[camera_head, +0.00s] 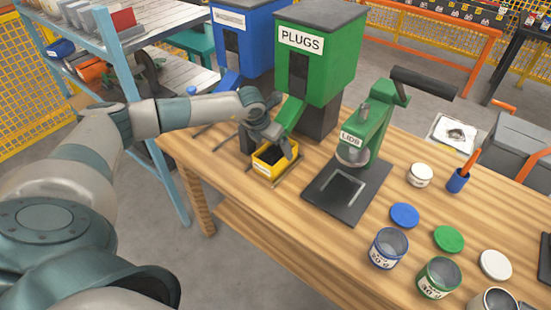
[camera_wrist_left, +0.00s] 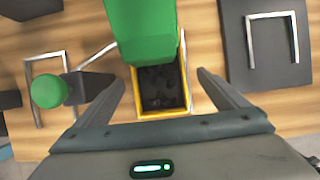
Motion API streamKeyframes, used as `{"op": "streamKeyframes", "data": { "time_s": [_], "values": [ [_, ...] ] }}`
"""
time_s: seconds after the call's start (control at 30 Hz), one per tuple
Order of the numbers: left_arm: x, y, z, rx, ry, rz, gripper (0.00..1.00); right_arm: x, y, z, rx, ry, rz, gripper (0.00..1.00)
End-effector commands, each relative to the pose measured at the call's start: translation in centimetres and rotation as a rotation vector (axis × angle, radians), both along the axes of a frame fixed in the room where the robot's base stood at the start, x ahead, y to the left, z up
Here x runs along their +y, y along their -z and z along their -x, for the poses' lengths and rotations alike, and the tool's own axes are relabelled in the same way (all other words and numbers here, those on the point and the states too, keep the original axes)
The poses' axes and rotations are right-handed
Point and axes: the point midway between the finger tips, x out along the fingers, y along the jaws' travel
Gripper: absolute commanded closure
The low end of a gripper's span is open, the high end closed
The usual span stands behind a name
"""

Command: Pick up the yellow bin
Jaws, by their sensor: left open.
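The yellow bin (camera_head: 266,168) sits on the wooden table under the green chute of the PLUGS dispenser (camera_head: 310,75). It holds dark small pieces. In the left wrist view the bin (camera_wrist_left: 146,115) lies between the two fingers, its upper part hidden by the green chute (camera_wrist_left: 141,28). My left gripper (camera_head: 278,142) is just above the bin; in the wrist view my left gripper (camera_wrist_left: 160,95) is open, one finger on each side of the bin, with gaps. Whether the fingers are down at the bin's walls I cannot tell. My right gripper is not in view.
A green LIDS press (camera_head: 367,135) on a dark base stands right of the bin. A blue dispenser (camera_head: 250,35) stands behind. Several cans and lids lie on the table's right part. A metal bracket and a green knob (camera_wrist_left: 47,91) are left in the wrist view.

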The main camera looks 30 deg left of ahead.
Motion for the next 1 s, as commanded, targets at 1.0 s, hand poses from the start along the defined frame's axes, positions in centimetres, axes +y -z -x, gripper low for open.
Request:
{"op": "streamKeyframes", "data": {
  "time_s": [1.0],
  "values": [
    [0.2, 4.6, -2.1, 0.001, 0.0, 0.0, 0.06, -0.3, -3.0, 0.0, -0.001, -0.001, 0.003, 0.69]
  ]
}}
